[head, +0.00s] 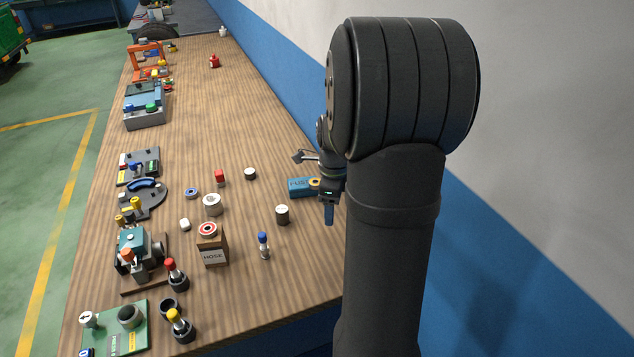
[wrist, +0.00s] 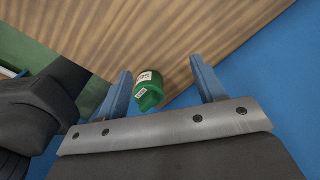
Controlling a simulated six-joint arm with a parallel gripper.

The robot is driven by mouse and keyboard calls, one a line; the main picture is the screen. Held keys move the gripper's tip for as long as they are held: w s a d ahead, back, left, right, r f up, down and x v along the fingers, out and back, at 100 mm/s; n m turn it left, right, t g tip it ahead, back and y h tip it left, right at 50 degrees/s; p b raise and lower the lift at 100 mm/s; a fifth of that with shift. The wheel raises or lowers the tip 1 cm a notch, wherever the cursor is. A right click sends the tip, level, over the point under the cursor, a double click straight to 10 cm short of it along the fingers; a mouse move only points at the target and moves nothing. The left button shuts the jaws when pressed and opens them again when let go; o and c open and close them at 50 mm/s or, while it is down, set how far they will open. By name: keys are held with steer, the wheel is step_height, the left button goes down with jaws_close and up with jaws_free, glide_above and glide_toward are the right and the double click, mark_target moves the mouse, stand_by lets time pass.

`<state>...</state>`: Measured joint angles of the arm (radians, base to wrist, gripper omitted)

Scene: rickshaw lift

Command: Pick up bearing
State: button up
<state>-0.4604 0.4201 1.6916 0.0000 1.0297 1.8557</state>
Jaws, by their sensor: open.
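A small ring with a blue band and pale centre (head: 192,193), which looks like the bearing, lies flat on the wooden bench left of the middle in the head view. It is well to the left of my gripper (head: 329,215), which hangs over the bench's right edge. In the wrist view my gripper (wrist: 160,66) is open, its two blue fingers apart. A green container with a white label (wrist: 149,90) shows between the fingers there; I cannot tell its depth. No bearing shows in the wrist view.
On the bench (head: 235,110), a blue fuse box (head: 300,187) sits close by my gripper. The bench's back middle is mostly clear.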

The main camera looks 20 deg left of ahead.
steer(key=m, duration=0.1)
glide_toward(315, 183)
steer(key=shift+w+f, duration=0.2)
steer(key=shift+f, duration=1)
steer(key=shift+w+f, duration=0.2)
steer(key=shift+f, duration=2.85)
steer(key=c, duration=1.2)
steer(key=shift+o, duration=0.2)
steer(key=shift+r, duration=0.15)
